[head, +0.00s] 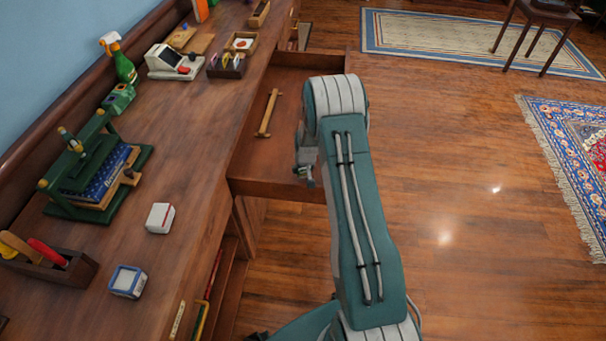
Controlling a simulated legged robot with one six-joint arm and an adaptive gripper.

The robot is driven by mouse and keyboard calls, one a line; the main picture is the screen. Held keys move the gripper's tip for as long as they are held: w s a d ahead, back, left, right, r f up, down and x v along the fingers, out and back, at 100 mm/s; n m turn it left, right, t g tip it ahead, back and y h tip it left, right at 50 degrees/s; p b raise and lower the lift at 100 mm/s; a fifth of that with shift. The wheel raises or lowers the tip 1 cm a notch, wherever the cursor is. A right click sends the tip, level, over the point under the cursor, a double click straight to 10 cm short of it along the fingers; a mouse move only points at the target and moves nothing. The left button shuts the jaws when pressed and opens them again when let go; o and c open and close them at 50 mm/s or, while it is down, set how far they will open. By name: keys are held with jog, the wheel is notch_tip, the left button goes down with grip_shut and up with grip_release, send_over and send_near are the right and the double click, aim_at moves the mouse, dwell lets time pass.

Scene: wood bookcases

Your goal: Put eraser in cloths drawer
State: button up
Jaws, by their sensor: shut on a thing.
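My gripper (304,176) shows small at the far end of my arm, over the near right part of an open wooden drawer (262,148). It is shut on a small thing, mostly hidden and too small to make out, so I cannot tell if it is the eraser. The drawer sticks out from under the counter. A wooden bar with wider ends (268,113) lies in it. I see no cloths in its visible part. A small white block with a reddish edge (160,217) lies on the counter.
The counter holds a blue-and-white box (128,281), a green press (95,175), a wooden tool tray (48,265), a spray bottle (120,62) and a white device (172,65). Open shelves (222,285) are below. The floor to the right is clear up to the rugs (470,42).

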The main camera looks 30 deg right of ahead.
aim_at(302, 174)
jog(key=shift+a+f, duration=0.15)
jog(key=shift+f, duration=1.4)
jog(key=o, duration=1.1)
jog(key=shift+f, duration=0.1)
jog(key=shift+o, duration=0.2)
